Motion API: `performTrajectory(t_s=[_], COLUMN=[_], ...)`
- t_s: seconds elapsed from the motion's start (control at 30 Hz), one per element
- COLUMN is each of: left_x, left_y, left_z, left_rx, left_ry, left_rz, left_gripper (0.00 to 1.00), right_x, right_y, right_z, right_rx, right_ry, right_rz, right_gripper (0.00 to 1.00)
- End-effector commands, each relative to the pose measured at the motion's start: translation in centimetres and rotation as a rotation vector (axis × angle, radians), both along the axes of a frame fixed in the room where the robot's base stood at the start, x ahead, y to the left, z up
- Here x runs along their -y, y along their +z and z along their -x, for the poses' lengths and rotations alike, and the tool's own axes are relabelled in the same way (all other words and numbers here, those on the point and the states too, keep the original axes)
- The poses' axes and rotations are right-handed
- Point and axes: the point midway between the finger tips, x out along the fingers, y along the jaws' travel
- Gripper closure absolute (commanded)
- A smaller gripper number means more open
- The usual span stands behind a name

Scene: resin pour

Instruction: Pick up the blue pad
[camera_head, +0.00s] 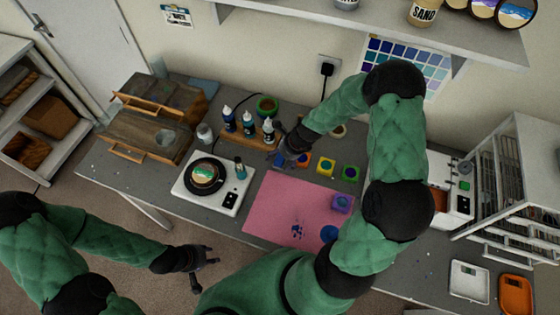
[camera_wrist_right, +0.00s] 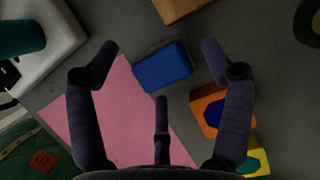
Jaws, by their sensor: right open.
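The blue pad (camera_wrist_right: 163,67) is a small rounded block on the grey worktop, just beyond the edge of the pink mat (camera_wrist_right: 110,110). In the head view the blue pad (camera_head: 279,158) is partly covered by my right gripper (camera_head: 291,152). In the right wrist view my right gripper (camera_wrist_right: 160,62) is open, its fingers spread on either side of the blue pad with clear gaps; I see no contact. My left gripper (camera_head: 203,272) hangs in front of the table, away from the pad, with its fingers spread and empty.
Dropper bottles (camera_head: 248,123) stand behind left; a white scale-like device (camera_head: 213,184) is at left.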

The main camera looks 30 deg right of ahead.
Motion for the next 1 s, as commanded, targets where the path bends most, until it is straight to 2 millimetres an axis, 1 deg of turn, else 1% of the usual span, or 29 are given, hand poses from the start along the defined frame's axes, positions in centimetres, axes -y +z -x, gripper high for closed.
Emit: performTrajectory(t_s=[0.07,0.1,0.17,0.2,0.27,0.3,0.33,0.77,0.87,1.0], left_x=[0.0,0.0,0.0,0.0,0.0,0.0,0.0,0.0,0.0,0.0], left_y=[0.0,0.0,0.0,0.0,0.0,0.0,0.0,0.1,0.3,1.0], left_z=[0.0,0.0,0.0,0.0,0.0,0.0,0.0,0.0,0.0,0.0], left_rx=[0.0,0.0,0.0,0.0,0.0,0.0,0.0,0.0,0.0,0.0], left_ry=[0.0,0.0,0.0,0.0,0.0,0.0,0.0,0.0,0.0,0.0], left_rz=[0.0,0.0,0.0,0.0,0.0,0.0,0.0,0.0,0.0,0.0], left_gripper=[0.6,0.6,0.6,0.6,0.6,0.6,0.6,0.6,0.6,0.6], right_x=[0.0,0.0,0.0,0.0,0.0,0.0,0.0,-0.1,0.0,0.0], right_y=[0.1,0.1,0.1,0.1,0.1,0.1,0.1,0.1,0.6,2.1], right_z=[0.0,0.0,0.0,0.0,0.0,0.0,0.0,0.1,0.1,0.0], right_rx=[0.0,0.0,0.0,0.0,0.0,0.0,0.0,-0.002,-0.002,0.0], right_ry=[0.0,0.0,0.001,0.001,0.001,0.001,0.001,0.002,0.002,0.002], right_rz=[0.0,0.0,0.0,0.0,0.0,0.0,0.0,-0.001,-0.001,0.0], right_gripper=[0.2,0.22,0.39,0.51,0.68,0.79,0.87,0.88,0.88,0.88])
